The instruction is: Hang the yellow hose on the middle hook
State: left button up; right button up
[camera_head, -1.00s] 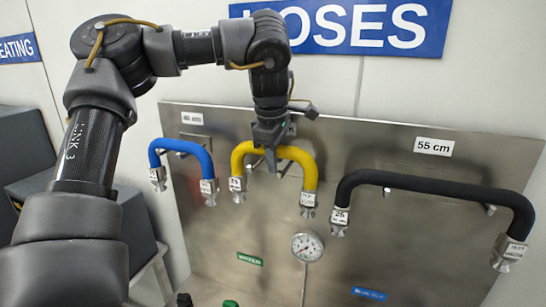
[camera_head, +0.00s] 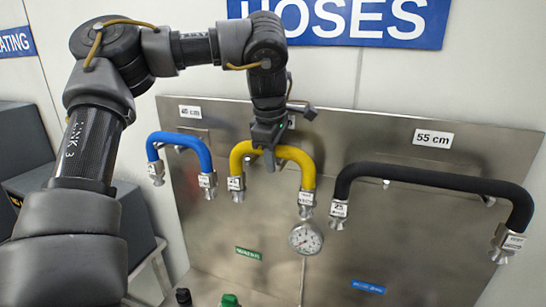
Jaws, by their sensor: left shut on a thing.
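The yellow hose (camera_head: 300,158) is a short arched hose with metal end fittings hanging down, in the middle of the steel panel in the head view. My left gripper (camera_head: 269,160) is shut on the top of its arch. The middle hook is hidden behind the gripper and hose, so I cannot tell whether the hose rests on it. A label above it is mostly covered by my gripper. My right gripper is not in view.
A blue hose (camera_head: 192,142) hangs to the left under a "40 cm" label. A black hose (camera_head: 430,178) hangs to the right under a "55 cm" label (camera_head: 433,138). A pressure gauge (camera_head: 306,239) sits below the yellow hose. Bottle-like tops show at the bottom edge.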

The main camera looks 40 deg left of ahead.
pick_arm(q)
jog(key=o, duration=1.2)
jog(key=shift+c, duration=0.2)
